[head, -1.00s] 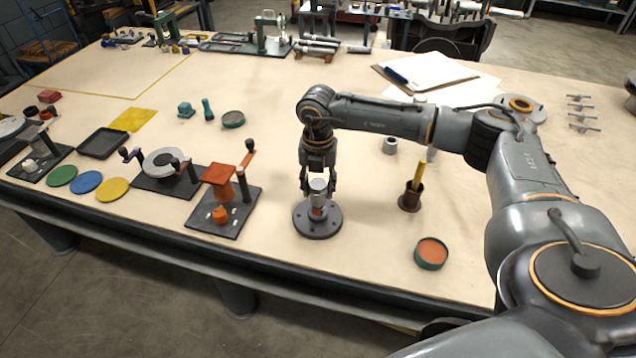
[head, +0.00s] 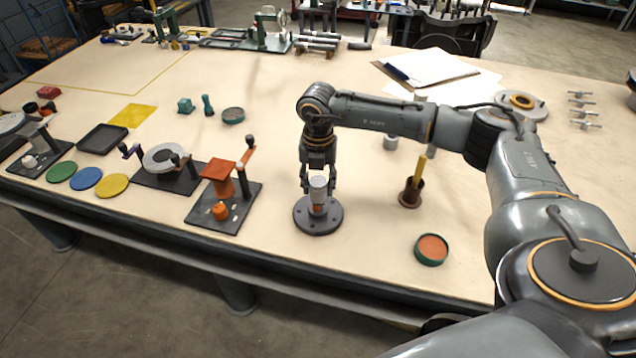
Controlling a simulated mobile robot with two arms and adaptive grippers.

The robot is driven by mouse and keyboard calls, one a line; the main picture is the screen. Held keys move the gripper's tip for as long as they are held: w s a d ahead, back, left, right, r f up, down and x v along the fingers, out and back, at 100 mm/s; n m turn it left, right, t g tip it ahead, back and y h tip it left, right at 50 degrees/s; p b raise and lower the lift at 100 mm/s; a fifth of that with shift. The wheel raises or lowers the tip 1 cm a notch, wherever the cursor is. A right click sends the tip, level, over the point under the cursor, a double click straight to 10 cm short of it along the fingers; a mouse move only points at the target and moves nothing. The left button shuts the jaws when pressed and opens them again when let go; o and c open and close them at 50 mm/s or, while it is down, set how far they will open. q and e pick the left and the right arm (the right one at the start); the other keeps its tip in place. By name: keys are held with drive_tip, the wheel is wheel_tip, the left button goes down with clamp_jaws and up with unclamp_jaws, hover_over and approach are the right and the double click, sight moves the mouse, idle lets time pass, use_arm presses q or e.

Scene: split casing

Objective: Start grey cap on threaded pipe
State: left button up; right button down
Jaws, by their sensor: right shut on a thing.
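The grey cap (head: 318,187) is a small light cylinder at the top of the threaded pipe (head: 317,209). The pipe stands upright on a dark round flange (head: 318,222) near the table's front edge; a bit of orange shows just under the cap. My right gripper (head: 318,188) points straight down and is shut on the cap, its fingers on either side. Whether the threads are engaged cannot be told. My left gripper is not in view.
Left of the flange stands a dark fixture plate (head: 215,222) with an orange block and lever. To the right are a brown cup (head: 410,196) with a yellow stick and a green-rimmed orange dish (head: 431,250). Bare tabletop surrounds the flange.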

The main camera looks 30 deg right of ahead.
drive_tip(key=shift+f+b, duration=0.4)
drive_tip(key=shift+f, duration=0.1)
idle(0.7)
